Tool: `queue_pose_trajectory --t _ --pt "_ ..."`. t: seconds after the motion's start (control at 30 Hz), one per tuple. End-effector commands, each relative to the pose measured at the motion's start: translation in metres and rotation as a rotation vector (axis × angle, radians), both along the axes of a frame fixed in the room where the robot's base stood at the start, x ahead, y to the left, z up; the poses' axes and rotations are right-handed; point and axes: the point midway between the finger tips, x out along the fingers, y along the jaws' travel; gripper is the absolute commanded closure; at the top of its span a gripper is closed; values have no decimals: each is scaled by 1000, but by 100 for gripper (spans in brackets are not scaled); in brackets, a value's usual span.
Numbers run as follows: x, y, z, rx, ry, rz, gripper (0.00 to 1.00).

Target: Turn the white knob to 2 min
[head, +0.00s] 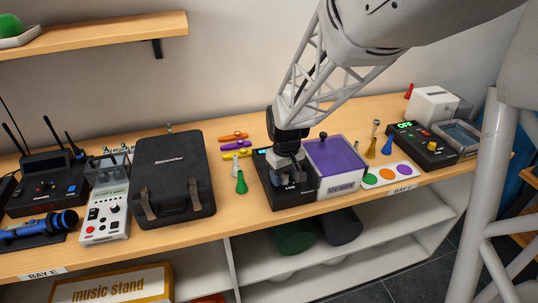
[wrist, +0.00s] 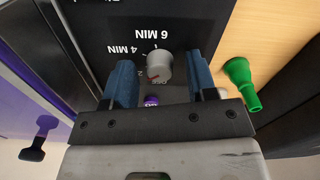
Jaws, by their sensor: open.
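The white knob (wrist: 159,67) sits on a black panel (wrist: 120,22) in the wrist view, with a red pointer line on its face. The labels "6 MIN" and "4 MIN" read upside down beside it; the other labels are partly hidden. The red line points toward the lower left of the picture, away from "6 MIN". My gripper (wrist: 164,88) is open, with one blue finger on each side of the knob and a gap to each. In the head view my gripper (head: 290,163) is over the black device (head: 286,193) and hides the knob.
A purple-lidded UV box (head: 337,162) stands right beside the panel. A green cone-shaped piece (head: 241,183) stands to the left, near a black case (head: 173,172). A card with coloured dots (head: 392,176) lies to the right. The bench front edge is close.

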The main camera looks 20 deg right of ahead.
Motion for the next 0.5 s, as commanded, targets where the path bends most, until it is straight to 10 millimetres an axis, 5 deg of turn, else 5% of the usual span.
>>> queue_pose_trajectory --t 0.5 --pt "0 0 51 0 -3 0 48"
